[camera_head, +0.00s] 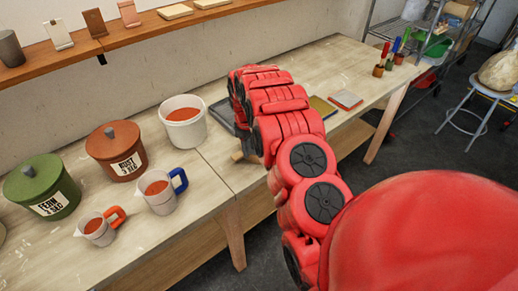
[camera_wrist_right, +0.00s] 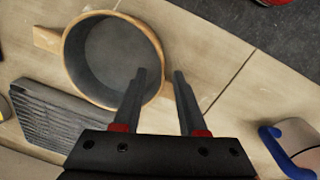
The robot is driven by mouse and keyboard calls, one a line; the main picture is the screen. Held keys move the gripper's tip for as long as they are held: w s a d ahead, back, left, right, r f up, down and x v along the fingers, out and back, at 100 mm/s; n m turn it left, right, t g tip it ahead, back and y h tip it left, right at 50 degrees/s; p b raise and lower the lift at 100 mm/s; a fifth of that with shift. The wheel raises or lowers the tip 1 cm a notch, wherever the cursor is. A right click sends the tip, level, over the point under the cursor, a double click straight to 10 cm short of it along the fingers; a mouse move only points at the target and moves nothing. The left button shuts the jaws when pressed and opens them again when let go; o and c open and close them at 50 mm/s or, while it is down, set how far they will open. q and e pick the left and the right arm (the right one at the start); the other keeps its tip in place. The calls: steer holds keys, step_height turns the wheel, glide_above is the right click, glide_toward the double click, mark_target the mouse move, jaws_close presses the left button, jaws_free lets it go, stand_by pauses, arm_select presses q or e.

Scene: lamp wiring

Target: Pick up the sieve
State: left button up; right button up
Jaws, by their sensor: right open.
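The sieve (camera_wrist_right: 105,58) shows in the right wrist view at the upper left. It is round, with a pale wooden rim, a dark grey inside and a short wooden handle pointing left. It lies on the wooden table. My right gripper (camera_wrist_right: 160,72) is open. Its two dark fingers reach up from the bottom, and the sieve's right rim shows between the fingertips. I cannot tell how far above the rim they are. In the head view, my red right arm largely hides the sieve and the gripper. My left gripper is not in view.
A dark ribbed board (camera_wrist_right: 62,118) lies beside the sieve. A blue-handled jug (camera_head: 160,192), an orange-handled jug (camera_head: 98,228), a white bucket (camera_head: 184,122), a rust pot (camera_head: 116,148) and a green pot (camera_head: 42,186) stand left.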

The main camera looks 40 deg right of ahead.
mark_target(250, 161)
steer(key=shift+f+p, duration=0.6)
steer(key=shift+p, duration=0.05)
step_height(250, 161, down, 2)
steer(key=shift+w+f+p, duration=0.1)
steer(key=shift+p, duration=0.4)
steer(key=shift+f, duration=0.5)
jaws_close()
